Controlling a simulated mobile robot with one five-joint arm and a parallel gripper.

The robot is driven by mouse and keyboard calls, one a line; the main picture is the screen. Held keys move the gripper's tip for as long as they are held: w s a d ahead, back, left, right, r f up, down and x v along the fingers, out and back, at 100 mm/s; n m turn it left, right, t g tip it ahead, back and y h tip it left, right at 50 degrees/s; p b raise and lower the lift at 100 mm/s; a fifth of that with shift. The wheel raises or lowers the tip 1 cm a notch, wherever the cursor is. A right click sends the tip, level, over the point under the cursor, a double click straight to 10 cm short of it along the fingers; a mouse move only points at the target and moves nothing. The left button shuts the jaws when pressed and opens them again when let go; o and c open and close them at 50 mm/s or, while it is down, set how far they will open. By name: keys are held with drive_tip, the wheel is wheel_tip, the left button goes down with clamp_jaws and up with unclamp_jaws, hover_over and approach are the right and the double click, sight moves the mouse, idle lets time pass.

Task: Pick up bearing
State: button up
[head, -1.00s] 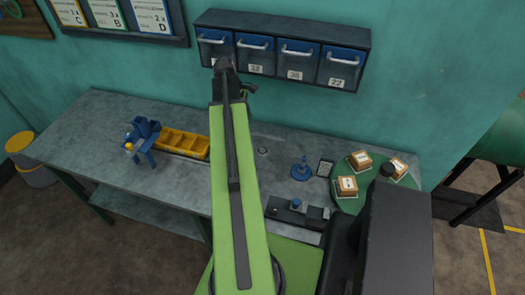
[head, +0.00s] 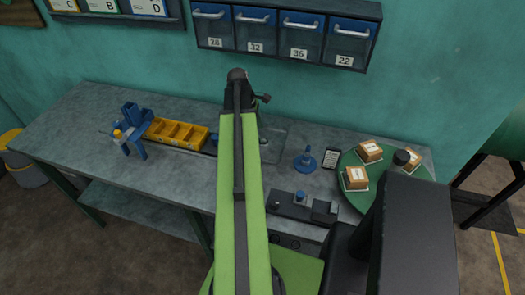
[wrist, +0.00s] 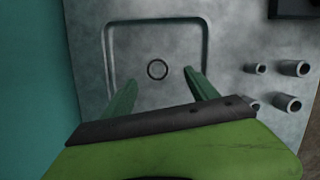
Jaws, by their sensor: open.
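The bearing (wrist: 157,78) is a small dark ring lying flat on the grey bench, inside a rounded rectangular outline like a shallow tray (wrist: 107,62). In the wrist view it lies between and slightly beyond the tips of my gripper (wrist: 160,79). The two green fingers are apart and empty, and I cannot tell their height above the bench. In the head view my arm reaches over the bench and covers part of the tray (head: 278,140); I cannot make out the bearing there.
Several grey sleeves (wrist: 293,68) stand right of the tray. A yellow bin (head: 177,134) and blue holder (head: 134,130) are left on the bench (head: 85,115). A blue stand (head: 305,160) and green round plate (head: 351,190) with boxes are right. Wall drawers (head: 285,38) hang behind.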

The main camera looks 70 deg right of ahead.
drive_tip(key=b+x, duration=0.5)
drive_tip(key=shift+w+d+f, duration=0.1)
drive_tip(key=shift+d+f, duration=0.05)
drive_tip(key=shift+d, duration=0.1)
drive_tip(key=c, duration=1.1)
drive_tip(key=shift+o, duration=0.2)
drive_tip(key=shift+r+p, duration=0.65)
drive_tip(key=shift+r, duration=0.05)
wheel_tip(320, 180, up, 4)
drive_tip(key=p, duration=0.3)
drive_tip(key=shift+p, duration=0.4)
drive_tip(key=s+a+r+p, duration=0.4)
drive_tip(key=s+r+p, duration=0.2)
drive_tip(key=s, duration=0.5)
wheel_tip(320, 180, up, 4)
drive_tip(key=n+h+p, duration=0.1)
drive_tip(key=n+p, duration=0.3)
drive_tip(key=p, duration=0.1)
hover_over(262, 138)
drive_tip(key=a, duration=0.2)
drive_tip(key=shift+s+a+r+t, duration=0.15)
drive_tip(key=shift+s+t, duration=0.15)
